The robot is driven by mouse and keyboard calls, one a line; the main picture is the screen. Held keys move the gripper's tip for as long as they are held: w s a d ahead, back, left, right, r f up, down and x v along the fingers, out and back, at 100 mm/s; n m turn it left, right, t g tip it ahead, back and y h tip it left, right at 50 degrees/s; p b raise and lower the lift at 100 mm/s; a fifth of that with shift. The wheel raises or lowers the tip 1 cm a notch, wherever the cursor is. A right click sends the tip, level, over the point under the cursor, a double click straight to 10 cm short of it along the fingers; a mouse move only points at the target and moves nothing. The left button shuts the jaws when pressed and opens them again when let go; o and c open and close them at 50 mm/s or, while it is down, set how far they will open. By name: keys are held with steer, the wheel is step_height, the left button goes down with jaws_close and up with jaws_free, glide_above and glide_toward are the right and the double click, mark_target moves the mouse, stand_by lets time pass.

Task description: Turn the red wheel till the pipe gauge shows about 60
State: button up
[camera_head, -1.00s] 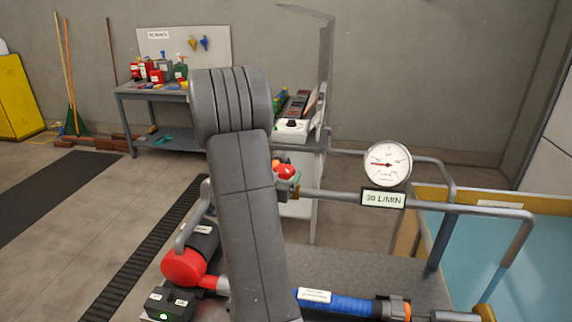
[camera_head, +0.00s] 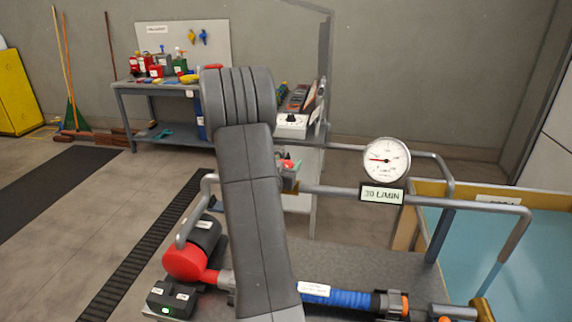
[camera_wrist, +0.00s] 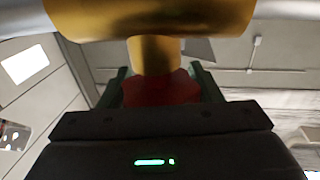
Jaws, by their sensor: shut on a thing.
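The red wheel (camera_wrist: 160,90) fills the space between the green fingers of my gripper (camera_wrist: 161,92) in the wrist view. My gripper is shut on it. A brass valve body (camera_wrist: 155,54) with a stem is right beyond the wheel. In the head view my arm hides the valve and most of the gripper; a small red piece shows at the arm's right edge, and I cannot tell if it is the wheel. The round white pipe gauge (camera_head: 386,160) has its red needle pointing left. The display below it (camera_head: 381,194) appears to read 30 L/MIN.
A grey pipe (camera_head: 335,190) runs behind my arm towards the blue-lined tank (camera_head: 485,255) at right. A red and black pump (camera_head: 188,258) and a blue hose (camera_head: 345,299) sit low in front. A workbench (camera_head: 165,88) stands at the back left.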

steer(key=shift+f+n+y+b, duration=0.3)
steer(key=shift+y+b, duration=0.1)
steer(key=shift+b, duration=0.75)
steer(key=n+y+b, duration=0.1)
steer(key=y+b, duration=0.1)
steer(key=b, duration=0.2)
steer(key=shift+a+f+t, duration=0.1)
steer(key=shift+t, duration=0.3)
steer(key=n+y+b, duration=0.1)
steer(key=y+b, duration=0.1)
steer(key=b, duration=0.2)
steer(key=n+y+b, duration=0.2)
steer(key=b, duration=0.2)
steer(key=shift+a+n+y, duration=0.2)
steer(key=shift+n+y, duration=0.1)
steer(key=shift+y, duration=0.1)
steer(key=shift+a+n+y+b, duration=0.1)
steer(key=shift+n+y+b, duration=0.3)
steer(key=shift+y+b, duration=0.5)
steer(key=shift+a+r+n+g+y, duration=0.1)
steer(key=shift+r+n+g+y, duration=0.15)
steer(key=shift+n+y, duration=0.5)
steer(key=shift+a+r+n+g+y, duration=0.15)
steer(key=shift+n+y, duration=0.3)
steer(key=shift+y, duration=0.5)
steer(key=shift+a+r+n+g+y+p, duration=0.1)
steer(key=shift+n+g+y+p, duration=0.8)
steer(key=shift+y+p, duration=0.7)
steer(key=shift+s+a+n, duration=0.1)
steer(key=shift+n, duration=0.3)
